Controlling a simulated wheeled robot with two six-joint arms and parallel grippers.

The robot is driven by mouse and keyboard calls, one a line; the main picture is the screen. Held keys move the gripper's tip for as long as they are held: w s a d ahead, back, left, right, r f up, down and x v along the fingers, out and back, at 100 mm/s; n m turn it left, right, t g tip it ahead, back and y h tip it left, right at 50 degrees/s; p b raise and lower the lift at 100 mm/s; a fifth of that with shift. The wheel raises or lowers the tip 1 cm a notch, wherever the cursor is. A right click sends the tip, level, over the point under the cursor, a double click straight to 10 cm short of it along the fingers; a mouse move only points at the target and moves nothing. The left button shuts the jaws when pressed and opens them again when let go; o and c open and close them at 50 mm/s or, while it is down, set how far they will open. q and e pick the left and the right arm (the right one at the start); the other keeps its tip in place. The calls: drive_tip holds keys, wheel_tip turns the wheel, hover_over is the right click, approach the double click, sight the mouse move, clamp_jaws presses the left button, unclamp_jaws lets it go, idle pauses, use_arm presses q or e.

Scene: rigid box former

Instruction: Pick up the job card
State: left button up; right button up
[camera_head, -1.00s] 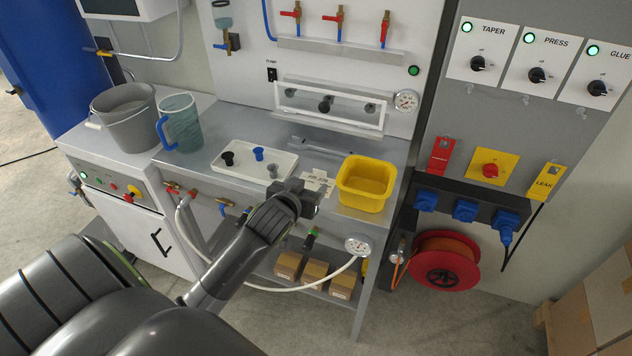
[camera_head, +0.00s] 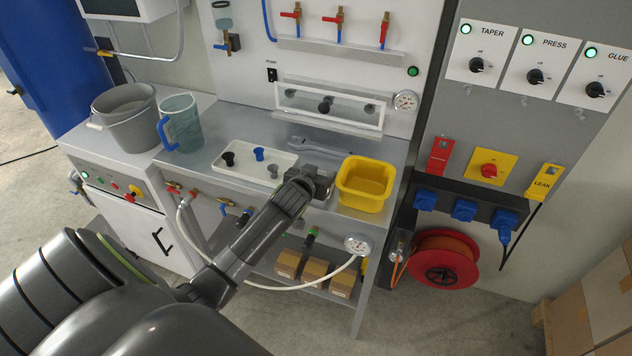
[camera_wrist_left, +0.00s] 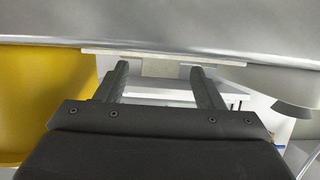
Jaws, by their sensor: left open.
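The job card is hidden behind my left gripper (camera_head: 320,182) in the head view, on the bench between the white tray and the yellow bin. In the left wrist view, a pale flat piece that looks like the job card (camera_wrist_left: 158,68) lies ahead, edge-on. My left gripper (camera_wrist_left: 158,80) is open there, with one finger on each side of the pale piece's middle. I cannot tell whether the fingers touch it. My right gripper is in neither view.
The yellow bin (camera_head: 364,186) stands just right of the gripper and shows large at the left wrist view's left edge (camera_wrist_left: 40,95). A white tray (camera_head: 228,169) with small knobs lies to the left. A wrench (camera_head: 320,147) lies behind.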

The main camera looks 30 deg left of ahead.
use_arm(q)
drive_tip(key=c, duration=1.1)
drive_tip(key=shift+o, duration=0.2)
